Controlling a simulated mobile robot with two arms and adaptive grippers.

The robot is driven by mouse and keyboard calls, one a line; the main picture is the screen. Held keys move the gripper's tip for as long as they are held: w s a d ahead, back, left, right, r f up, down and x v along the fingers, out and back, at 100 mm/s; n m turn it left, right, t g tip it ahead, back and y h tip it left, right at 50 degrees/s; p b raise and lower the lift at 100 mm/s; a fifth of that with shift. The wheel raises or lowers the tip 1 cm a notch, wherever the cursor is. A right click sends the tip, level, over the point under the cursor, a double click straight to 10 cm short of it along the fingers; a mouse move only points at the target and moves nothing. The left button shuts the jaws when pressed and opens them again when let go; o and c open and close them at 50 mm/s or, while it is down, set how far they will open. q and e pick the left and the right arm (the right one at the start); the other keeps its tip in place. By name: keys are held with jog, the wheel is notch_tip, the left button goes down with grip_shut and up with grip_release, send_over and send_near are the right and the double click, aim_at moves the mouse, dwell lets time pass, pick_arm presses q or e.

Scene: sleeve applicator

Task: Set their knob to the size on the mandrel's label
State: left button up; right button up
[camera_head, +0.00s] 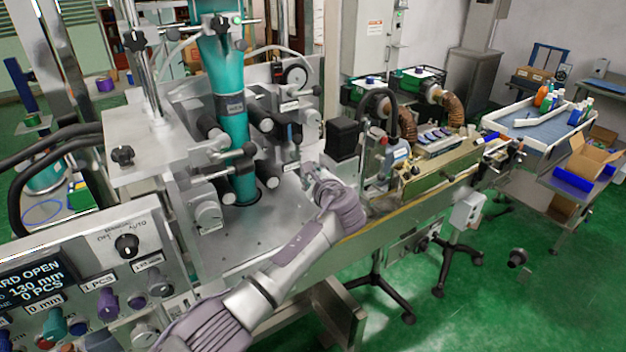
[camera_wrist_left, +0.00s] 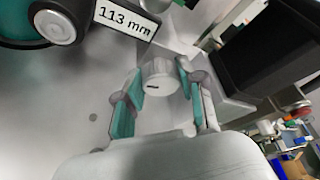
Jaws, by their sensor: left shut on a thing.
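A teal mandrel tube (camera_head: 232,130) stands upright in the machine; the small label on it is too small to read. In the left wrist view a white label (camera_wrist_left: 126,17) reads 113 mm, beside a dark roller end with a grey cap (camera_wrist_left: 55,27). A pale round knob (camera_wrist_left: 158,78) with a short dark mark sits between the teal-padded fingers of my left gripper (camera_wrist_left: 157,90). The gripper is shut on it. In the head view my left gripper (camera_head: 312,172) is at the machine's right side, and the knob there is hidden or too small to tell. My right gripper is not in view.
A control panel (camera_head: 85,235) at lower left has several knobs and a display (camera_head: 32,283) reading 130 mm and 0 PCS. Dark rollers (camera_head: 268,172) flank the tube. A black box (camera_wrist_left: 268,55) stands close right of my fingers. A conveyor (camera_head: 440,170) extends right.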

pick_arm(q)
jog(key=n+b, duration=0.1)
jog(key=b, duration=0.1)
jog(key=f+n+t+b, duration=0.1)
jog(key=n+b, duration=0.1)
jog(key=b, duration=0.1)
jog(key=shift+s+h+b, duration=0.1)
jog(key=shift+h+b, duration=0.2)
jog(key=shift+b, duration=0.05)
jog(key=shift+r+n+t+b, duration=0.2)
jog(key=shift+n+t+b, duration=0.4)
jog(key=shift+b, duration=0.35)
jog(key=o, duration=1.1)
jog(key=shift+r, duration=0.1)
jog(key=shift+o, duration=0.2)
jog(key=v, duration=1.2)
jog(key=shift+r, duration=0.1)
jog(key=shift+a, duration=0.1)
